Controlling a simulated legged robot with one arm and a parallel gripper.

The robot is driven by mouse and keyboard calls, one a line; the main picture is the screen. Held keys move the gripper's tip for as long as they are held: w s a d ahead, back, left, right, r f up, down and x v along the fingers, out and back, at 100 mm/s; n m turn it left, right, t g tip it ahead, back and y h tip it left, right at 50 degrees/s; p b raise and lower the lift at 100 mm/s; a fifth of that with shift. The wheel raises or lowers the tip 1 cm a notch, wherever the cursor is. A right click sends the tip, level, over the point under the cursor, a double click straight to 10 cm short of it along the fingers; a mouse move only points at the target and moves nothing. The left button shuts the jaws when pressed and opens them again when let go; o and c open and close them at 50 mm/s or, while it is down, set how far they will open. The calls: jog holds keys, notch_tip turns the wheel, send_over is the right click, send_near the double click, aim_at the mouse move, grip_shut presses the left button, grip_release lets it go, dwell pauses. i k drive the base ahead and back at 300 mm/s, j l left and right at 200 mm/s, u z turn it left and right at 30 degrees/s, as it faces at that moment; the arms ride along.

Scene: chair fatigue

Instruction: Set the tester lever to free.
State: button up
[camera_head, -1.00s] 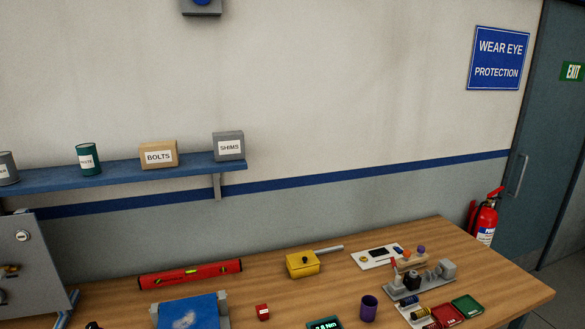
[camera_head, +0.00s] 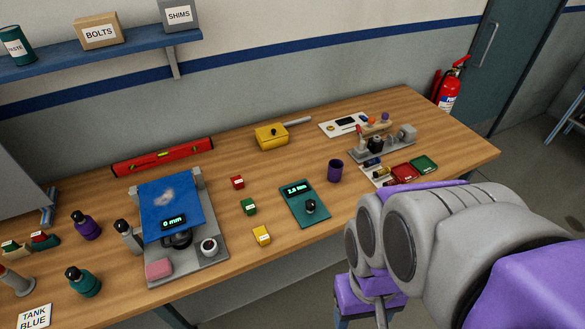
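No part is clearly labelled as the tester or its lever, and no "free" mark is readable. A grey bench device (camera_head: 382,150) at the right end of the workbench has a small upright red-tipped part (camera_head: 360,137), possibly a lever. A grey fixture (camera_head: 203,262) at the left of the bench carries a blue panel (camera_head: 168,205) and a "0 mm" display (camera_head: 173,222). A grey cabinet (camera_head: 18,195) is cut off at the left edge. My grey and purple arm fills the lower right. I cannot make out my gripper's fingers.
The wooden workbench (camera_head: 225,165) holds a red level (camera_head: 163,157), a yellow box (camera_head: 271,136), a teal meter (camera_head: 304,203), a purple cup (camera_head: 335,170) and small coloured blocks. Bottles stand at the left. A shelf (camera_head: 95,57) runs above. A fire extinguisher (camera_head: 450,88) stands beyond the bench.

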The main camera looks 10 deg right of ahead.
aim_at(359, 133)
jog(key=i+l, duration=0.2)
jog(key=l, duration=0.15)
jog(key=i+l, duration=0.2)
jog(key=l, duration=0.2)
jog(key=i+l, duration=0.15)
jog(key=l, duration=0.2)
jog(key=i+l, duration=0.2)
jog(key=l, duration=0.2)
